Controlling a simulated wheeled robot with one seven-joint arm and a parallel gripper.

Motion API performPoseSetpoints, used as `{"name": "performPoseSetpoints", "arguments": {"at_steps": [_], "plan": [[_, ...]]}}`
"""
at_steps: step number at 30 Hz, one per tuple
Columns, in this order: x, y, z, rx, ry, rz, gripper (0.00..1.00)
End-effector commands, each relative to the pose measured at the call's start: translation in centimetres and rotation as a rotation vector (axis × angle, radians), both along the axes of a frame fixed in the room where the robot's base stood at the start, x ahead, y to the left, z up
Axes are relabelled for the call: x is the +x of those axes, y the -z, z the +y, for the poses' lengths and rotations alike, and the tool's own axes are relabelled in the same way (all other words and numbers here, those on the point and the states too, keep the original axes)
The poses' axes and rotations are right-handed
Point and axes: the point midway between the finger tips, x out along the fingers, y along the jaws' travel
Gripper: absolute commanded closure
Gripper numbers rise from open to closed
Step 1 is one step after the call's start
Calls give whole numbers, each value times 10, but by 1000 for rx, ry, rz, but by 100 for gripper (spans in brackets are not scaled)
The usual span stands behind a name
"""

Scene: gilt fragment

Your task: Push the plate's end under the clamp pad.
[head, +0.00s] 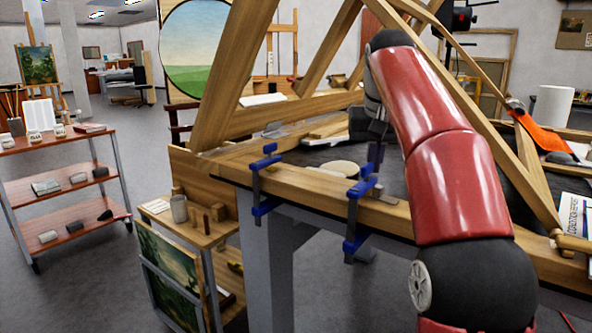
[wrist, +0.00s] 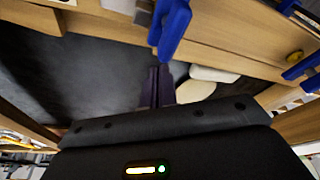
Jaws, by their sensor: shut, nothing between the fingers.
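My gripper (head: 375,158) points down over the workbench, behind the nearer blue clamp (head: 361,188) on its front beam. In the wrist view my shut, empty fingers (wrist: 158,72) are beside a blue clamp part (wrist: 172,30); I cannot tell whether they touch it. Another blue clamp (head: 264,180) grips the beam further left, and a blue clamp also shows at the right of the wrist view (wrist: 302,68). A small grey piece (wrist: 144,12) lies beside the blue part; I cannot tell whether it is the plate. The contact under the pad is hidden.
Pale rounded pieces (head: 340,168) lie on the dark bench top, right of my fingers in the wrist view (wrist: 195,91). Slanted wooden beams (head: 238,75) rise around the bench. A small side table (head: 195,232) with a cup stands at the left.

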Motion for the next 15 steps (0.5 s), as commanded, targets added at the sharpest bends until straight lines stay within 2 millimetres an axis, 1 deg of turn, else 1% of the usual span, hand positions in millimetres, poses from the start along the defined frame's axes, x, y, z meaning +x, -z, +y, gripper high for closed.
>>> {"name": "performPoseSetpoints", "arguments": {"at_steps": [15], "plan": [[0, 10, 0, 0, 0, -1, 100]]}}
